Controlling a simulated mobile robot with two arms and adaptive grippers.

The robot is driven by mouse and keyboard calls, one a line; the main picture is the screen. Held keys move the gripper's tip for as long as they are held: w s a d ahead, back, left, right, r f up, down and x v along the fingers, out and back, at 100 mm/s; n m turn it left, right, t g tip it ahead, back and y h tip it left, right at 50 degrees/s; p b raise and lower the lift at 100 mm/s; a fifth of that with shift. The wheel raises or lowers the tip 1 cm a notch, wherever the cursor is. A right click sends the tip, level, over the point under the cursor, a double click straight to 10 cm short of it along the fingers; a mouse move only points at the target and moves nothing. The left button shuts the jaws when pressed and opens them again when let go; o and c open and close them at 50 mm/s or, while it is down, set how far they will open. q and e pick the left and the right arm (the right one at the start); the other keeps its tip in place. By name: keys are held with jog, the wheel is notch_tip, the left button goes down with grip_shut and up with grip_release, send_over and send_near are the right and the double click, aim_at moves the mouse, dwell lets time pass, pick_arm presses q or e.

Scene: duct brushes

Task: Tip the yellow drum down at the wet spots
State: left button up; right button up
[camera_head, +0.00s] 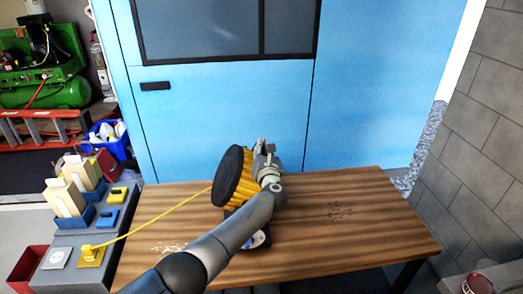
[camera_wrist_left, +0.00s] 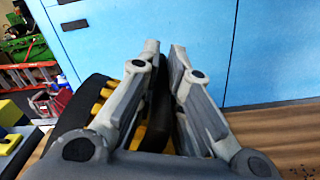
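The yellow drum (camera_head: 244,183) has black end discs and is tilted on its side above the table's middle. A yellow cord (camera_head: 150,218) runs from it to the left. My left gripper (camera_head: 262,150) is at the drum's right side. In the left wrist view its fingers (camera_wrist_left: 163,60) stand on both sides of a dark part of the drum (camera_wrist_left: 155,115) and appear closed on it. Dark spots (camera_head: 341,210) mark the table to the right of the drum; whitish specks (camera_head: 170,247) lie at its left front. I cannot tell which are wet. My right gripper is out of view.
The wooden table (camera_head: 380,232) is clear on the right. A round white and blue thing (camera_head: 260,240) is partly hidden under my arm. On the left, a grey stand holds a yellow block (camera_head: 92,256), where the cord ends, and several trays. Blue doors (camera_head: 230,110) stand behind.

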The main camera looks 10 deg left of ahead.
pick_arm(q)
jog(key=shift+s+d+f, duration=0.2)
jog(key=shift+s+d, duration=0.1)
jog(key=shift+d, duration=0.05)
jog(key=shift+o, duration=0.8)
jog(key=shift+s+d+f, duration=0.1)
jog(key=shift+s, duration=0.25)
jog(key=v, duration=1)
jog(key=shift+s+r, duration=0.3)
jog(key=shift+s, duration=0.05)
